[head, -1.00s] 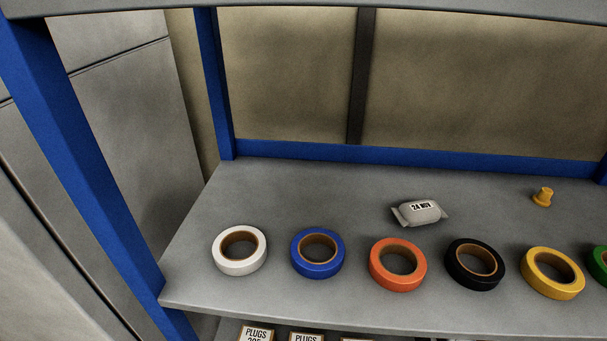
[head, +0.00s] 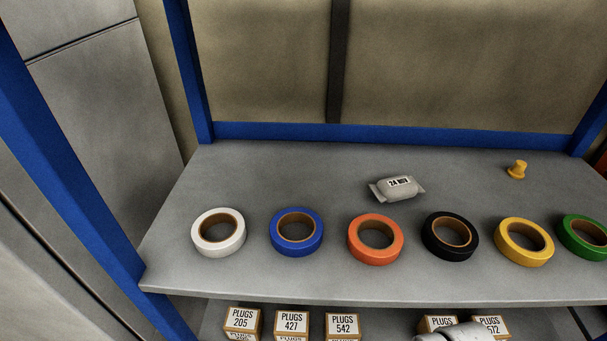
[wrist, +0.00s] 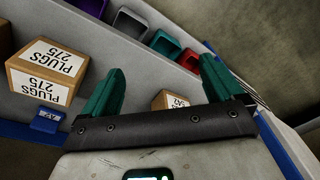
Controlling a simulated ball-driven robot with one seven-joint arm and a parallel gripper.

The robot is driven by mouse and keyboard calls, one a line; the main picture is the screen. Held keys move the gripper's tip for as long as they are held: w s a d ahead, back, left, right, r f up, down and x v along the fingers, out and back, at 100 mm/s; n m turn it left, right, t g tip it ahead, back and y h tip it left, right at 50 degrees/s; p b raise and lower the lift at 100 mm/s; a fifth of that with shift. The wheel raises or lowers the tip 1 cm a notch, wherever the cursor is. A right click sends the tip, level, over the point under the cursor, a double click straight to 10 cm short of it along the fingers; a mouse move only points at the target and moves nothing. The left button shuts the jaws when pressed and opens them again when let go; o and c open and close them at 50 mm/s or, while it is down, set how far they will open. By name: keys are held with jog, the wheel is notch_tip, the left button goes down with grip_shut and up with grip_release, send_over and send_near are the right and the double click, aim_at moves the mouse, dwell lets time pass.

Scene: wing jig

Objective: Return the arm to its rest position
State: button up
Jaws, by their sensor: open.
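My gripper (wrist: 163,93) shows in the wrist view with its two green fingers spread apart and nothing between them. A small labelled box (wrist: 170,100) shows in the gap between the fingers, beyond them. In the head view, a pale grey and white part of my arm (head: 455,334) shows at the bottom edge, in front of the lower shelf. The gripper's fingers do not show in the head view.
Tape rolls, such as the orange one (head: 375,240), line the upper shelf (head: 270,175), with a packet (head: 397,188) and a yellow plug (head: 517,170) behind. Plugs boxes (head: 292,322) stand below. The wrist view shows a PLUGS 275 box (wrist: 45,72) and coloured bins (wrist: 165,43).

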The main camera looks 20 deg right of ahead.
jog(key=s+r+m+h, duration=0.1)
jog(key=s+r+m, duration=0.2)
jog(key=s+m, duration=0.2)
jog(key=shift+s+r, duration=0.4)
jog(key=shift+s, duration=0.55)
